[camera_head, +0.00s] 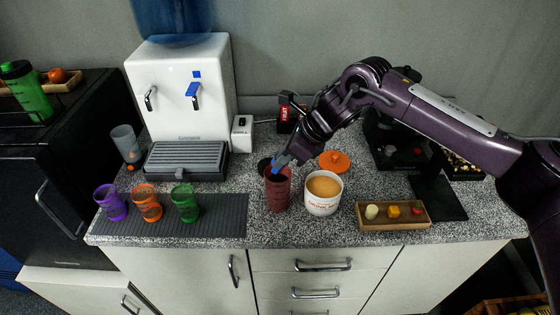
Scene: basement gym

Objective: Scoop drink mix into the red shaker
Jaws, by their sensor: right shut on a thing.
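The red shaker (278,194) stands upright and open on the speckled counter. The white drink mix tub (323,204) stands just right of it, open and filled with tan powder. My right gripper (284,160) is over the shaker's mouth, pointing down. It is shut on a small blue scoop (275,168), of which only a little shows at the shaker's rim. I cannot tell whether the scoop holds powder. My left gripper is not in view.
An orange lid (334,161) lies behind the tub. A wooden tray (392,223) with small items sits to the right. Purple (111,203), orange (147,203) and green (185,203) cups stand on a grey mat, left. A white water dispenser (180,75) stands behind them.

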